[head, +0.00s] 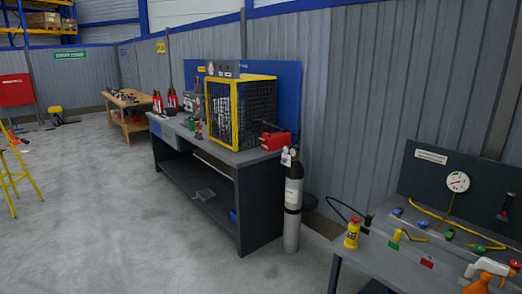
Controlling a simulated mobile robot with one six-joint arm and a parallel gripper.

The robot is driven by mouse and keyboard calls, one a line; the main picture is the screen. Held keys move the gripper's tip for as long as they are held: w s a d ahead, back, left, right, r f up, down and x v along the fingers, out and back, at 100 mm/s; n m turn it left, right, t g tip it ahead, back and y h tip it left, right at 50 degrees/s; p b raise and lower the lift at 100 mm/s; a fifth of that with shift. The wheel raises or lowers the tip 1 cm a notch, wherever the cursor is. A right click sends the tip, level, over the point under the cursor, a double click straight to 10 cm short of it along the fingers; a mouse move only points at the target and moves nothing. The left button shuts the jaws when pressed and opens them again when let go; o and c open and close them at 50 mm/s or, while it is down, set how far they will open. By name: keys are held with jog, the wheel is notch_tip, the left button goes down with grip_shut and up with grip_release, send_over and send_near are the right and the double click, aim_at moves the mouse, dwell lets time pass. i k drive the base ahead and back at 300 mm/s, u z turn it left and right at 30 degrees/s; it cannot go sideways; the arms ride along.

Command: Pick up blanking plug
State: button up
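My gripper is not in view. No item can be told for certain as the blanking plug at this size. Small fittings lie on the grey bench (385,262) at the lower right: a blue one (397,211), another blue one (423,224), and a green one (449,234). A yellow fitting (398,235), a green block (393,246) and a red block (426,263) lie nearer its front. A yellow bottle (352,235) stands upright at its left end.
A gas cylinder (292,205) stands beside the dark workbench (250,195), which carries a yellow-framed mesh cage (240,115) and a red box (275,140). An orange spray bottle (485,275) is at the lower right. A yellow stand (10,180) is left; the floor (110,220) between is clear.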

aim_at(470, 272)
jog(key=u, duration=1.4)
jog(key=k, duration=0.1)
jog(key=z, duration=2.75)
